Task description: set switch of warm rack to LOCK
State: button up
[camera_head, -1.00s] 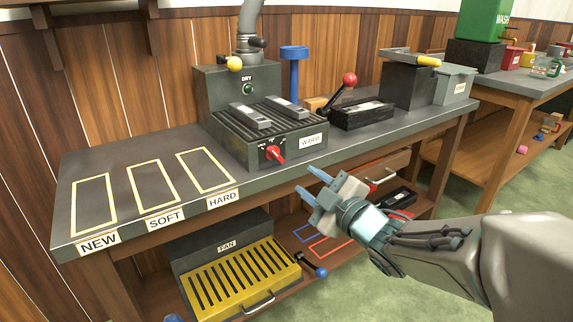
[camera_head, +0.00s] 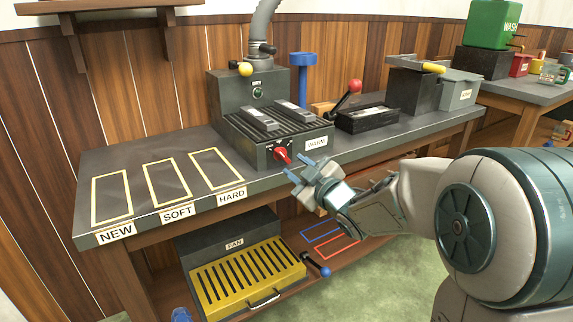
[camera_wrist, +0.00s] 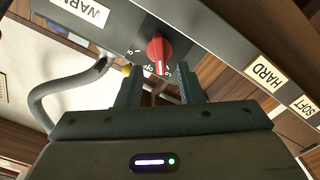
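The warm rack (camera_head: 291,148) is a dark ribbed box with a WARM label on its front, standing on the workbench. Its red rotary switch (camera_head: 282,155) is on the front face, left of the label. In the wrist view the red switch (camera_wrist: 159,50) lies just past the fingertips, and its small dial lettering is too small to read surely. My gripper (camera_head: 304,171) is open and empty, in front of and slightly right of the switch in the head view. In the wrist view its two fingers (camera_wrist: 158,84) stand apart, with the switch roughly centred between them, and contact is not visible.
Two grey blocks (camera_head: 262,119) lie on the rack's ribs. The dryer box (camera_head: 231,98) stands behind. A black box with a red-knobbed lever (camera_head: 353,88) is to the right. Outlined NEW, SOFT and HARD spaces at left are empty. A yellow-grilled FAN unit (camera_head: 247,283) sits below.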

aim_at(285, 158)
jog(key=shift+x, duration=2.15)
grip_shut()
jog(key=n+b, duration=0.1)
jog(key=b, duration=0.2)
jog(key=shift+f+n+b, duration=0.3)
jog(key=shift+n, duration=0.1)
jog(key=shift+n+b, duration=0.7)
jog(key=shift+b, duration=0.1)
jog(key=shift+r+n, duration=0.25)
jog(key=shift+n, duration=0.15)
grip_release()
